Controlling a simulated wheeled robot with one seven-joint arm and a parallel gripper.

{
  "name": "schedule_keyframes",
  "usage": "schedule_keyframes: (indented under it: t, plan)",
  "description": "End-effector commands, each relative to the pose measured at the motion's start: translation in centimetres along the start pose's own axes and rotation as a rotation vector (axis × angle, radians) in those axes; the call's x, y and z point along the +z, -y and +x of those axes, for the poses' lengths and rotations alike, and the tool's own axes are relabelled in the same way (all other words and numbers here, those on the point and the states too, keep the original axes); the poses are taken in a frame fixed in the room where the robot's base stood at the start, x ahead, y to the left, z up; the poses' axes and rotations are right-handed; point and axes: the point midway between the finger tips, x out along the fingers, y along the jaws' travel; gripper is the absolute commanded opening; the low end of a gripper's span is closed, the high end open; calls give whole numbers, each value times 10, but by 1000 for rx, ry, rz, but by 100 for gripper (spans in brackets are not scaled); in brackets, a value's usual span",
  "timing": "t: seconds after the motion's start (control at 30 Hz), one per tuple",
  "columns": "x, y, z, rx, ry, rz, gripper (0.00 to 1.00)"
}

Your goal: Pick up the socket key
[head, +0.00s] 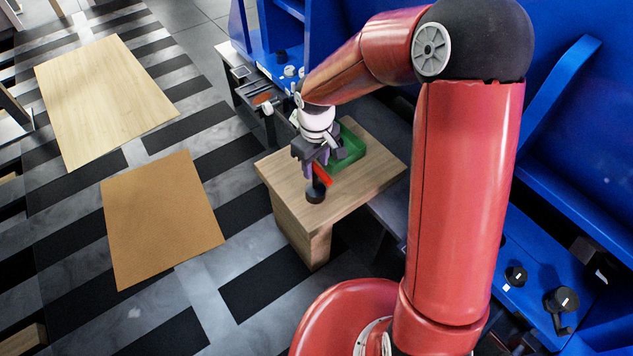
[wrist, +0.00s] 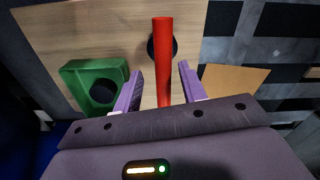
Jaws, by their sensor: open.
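The socket key appears to be the red bar (wrist: 163,60), long and straight, in the wrist view. In the head view its red part (head: 322,175) shows just below my gripper (head: 311,166). In the wrist view my gripper (wrist: 161,68) is open, with one purple finger on each side of the red bar. Gaps show on both sides, so the fingers do not pinch it. A black round piece (wrist: 154,47) lies behind the bar; it also shows in the head view (head: 316,191). Whether it is joined to the bar is unclear.
A wooden table (head: 375,175) carries a green tray (head: 352,146) beside my gripper; the wrist view shows a dark round part (wrist: 103,91) in it. A blue machine (head: 575,210) stands to the right. Open floor with flat boards (head: 160,220) lies left.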

Motion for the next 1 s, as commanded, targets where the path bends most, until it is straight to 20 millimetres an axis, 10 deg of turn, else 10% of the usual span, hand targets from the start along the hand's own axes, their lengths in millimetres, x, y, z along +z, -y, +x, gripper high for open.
schedule_keyframes:
  t: [0.57,1.0]
  plan:
    - [2,4,44,1,0,1,41]
    - [2,4,44,1,0,1,0]
